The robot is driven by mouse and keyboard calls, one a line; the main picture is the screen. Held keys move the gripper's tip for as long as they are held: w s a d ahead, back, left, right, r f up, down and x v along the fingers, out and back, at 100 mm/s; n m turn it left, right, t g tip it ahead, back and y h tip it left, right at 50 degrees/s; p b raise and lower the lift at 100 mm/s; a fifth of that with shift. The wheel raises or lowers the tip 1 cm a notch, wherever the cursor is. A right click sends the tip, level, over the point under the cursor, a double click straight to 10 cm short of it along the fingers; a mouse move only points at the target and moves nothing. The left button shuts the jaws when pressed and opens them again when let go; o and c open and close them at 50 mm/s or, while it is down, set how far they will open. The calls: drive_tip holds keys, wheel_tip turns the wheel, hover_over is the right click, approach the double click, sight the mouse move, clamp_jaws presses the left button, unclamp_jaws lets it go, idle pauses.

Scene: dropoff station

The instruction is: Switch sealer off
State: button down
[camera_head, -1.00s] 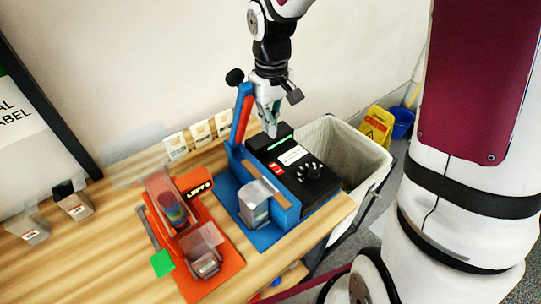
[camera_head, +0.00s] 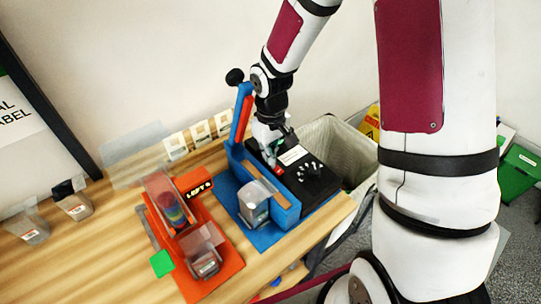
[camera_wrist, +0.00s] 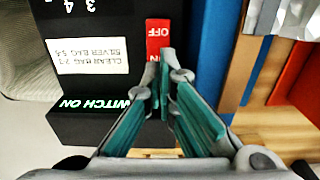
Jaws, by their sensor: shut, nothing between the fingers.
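The sealer (camera_head: 285,208) is a blue machine with a raised lever and a black control box (camera_head: 320,186) on the wooden table. Its red rocker switch (camera_head: 280,170) shows just beside my gripper (camera_head: 272,160) in the head view. In the wrist view the red switch (camera_wrist: 158,35) has OFF at its far end. The ON end is partly hidden by my shut, empty fingertips (camera_wrist: 164,82), which are at or just over it; contact is unclear. A green display (camera_wrist: 92,104) on the box reads "SWITCH ON", partly covered by a finger.
Small cards (camera_head: 200,133) stand behind. A grey bin (camera_head: 352,150) is right of the table.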

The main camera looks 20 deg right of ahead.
drive_tip(key=shift+w+f+g+b, duration=0.15)
drive_tip(key=shift+f+g+b, duration=0.25)
drive_tip(key=shift+r, duration=0.1)
drive_tip(key=shift+s, duration=0.2)
drive_tip(key=shift+s+d+r+p, duration=0.2)
drive_tip(key=shift+s+r+p, duration=0.2)
drive_tip(key=shift+s+p, duration=0.2)
drive_tip(key=shift+w, duration=0.1)
drive_tip(key=w+r, duration=0.2)
drive_tip(key=r, duration=1)
drive_tip(key=w+a+r, duration=0.1)
drive_tip(key=w+r, duration=0.1)
drive_tip(key=r, duration=0.9)
drive_tip(key=shift+a+r+p, duration=0.15)
drive_tip(key=shift+r+p, duration=0.2)
